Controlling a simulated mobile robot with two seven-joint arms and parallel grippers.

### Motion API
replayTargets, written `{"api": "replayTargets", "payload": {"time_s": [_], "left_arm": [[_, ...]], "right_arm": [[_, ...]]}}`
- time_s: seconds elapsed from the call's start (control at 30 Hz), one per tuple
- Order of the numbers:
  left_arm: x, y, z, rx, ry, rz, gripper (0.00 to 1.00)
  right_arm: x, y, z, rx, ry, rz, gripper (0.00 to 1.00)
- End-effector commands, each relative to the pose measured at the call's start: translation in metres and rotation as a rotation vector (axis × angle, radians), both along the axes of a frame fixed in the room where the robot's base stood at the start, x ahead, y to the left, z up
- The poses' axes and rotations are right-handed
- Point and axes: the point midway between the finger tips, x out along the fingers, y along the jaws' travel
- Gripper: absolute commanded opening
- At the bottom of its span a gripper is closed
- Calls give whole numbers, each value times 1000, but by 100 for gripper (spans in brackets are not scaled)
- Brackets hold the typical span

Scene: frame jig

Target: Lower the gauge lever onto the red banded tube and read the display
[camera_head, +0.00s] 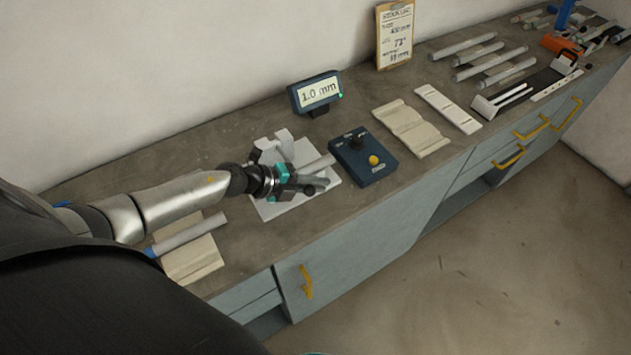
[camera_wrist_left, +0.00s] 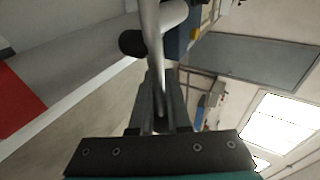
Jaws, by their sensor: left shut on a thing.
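The gauge (camera_head: 268,150) stands on a white base plate (camera_head: 268,211) on the bench, partly hidden by my left gripper (camera_head: 312,186). That gripper is at the gauge and shut on a thin grey rod, which looks like the gauge lever (camera_wrist_left: 153,65); a black-ended cylinder shows beside it in the left wrist view. A pale tube (camera_head: 320,164) lies beside the gripper in the head view. In the left wrist view, a grey tube with a red band (camera_wrist_left: 18,98) lies at the left, apart from the fingers. The display (camera_head: 317,93) reads 1.0 mm. My right gripper is out of view.
A blue control box (camera_head: 345,168) with a yellow button sits right of the gauge. Cream trays (camera_head: 410,127) lie beyond it, with several tubes (camera_head: 480,55) farther right. A blue-ended tube (camera_head: 190,234) rests on a cream holder at the near left. A clipboard (camera_head: 395,35) stands against the wall.

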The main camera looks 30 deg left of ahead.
Motion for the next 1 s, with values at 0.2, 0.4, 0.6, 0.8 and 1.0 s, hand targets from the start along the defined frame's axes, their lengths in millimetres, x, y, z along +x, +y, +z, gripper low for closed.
{"api": "replayTargets", "payload": {"time_s": [0.2,0.4,0.6,0.8,1.0], "left_arm": [[-11,-1,-19,4,32,-10,4],[-11,0,-21,8,33,-8,11],[-11,1,-21,10,33,-8,11],[-11,2,-21,11,33,-8,49],[-10,2,-19,10,30,-6,49]], "right_arm": [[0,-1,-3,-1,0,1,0],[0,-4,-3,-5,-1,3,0],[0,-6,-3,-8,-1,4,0],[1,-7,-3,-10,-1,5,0],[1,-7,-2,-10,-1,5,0]]}}
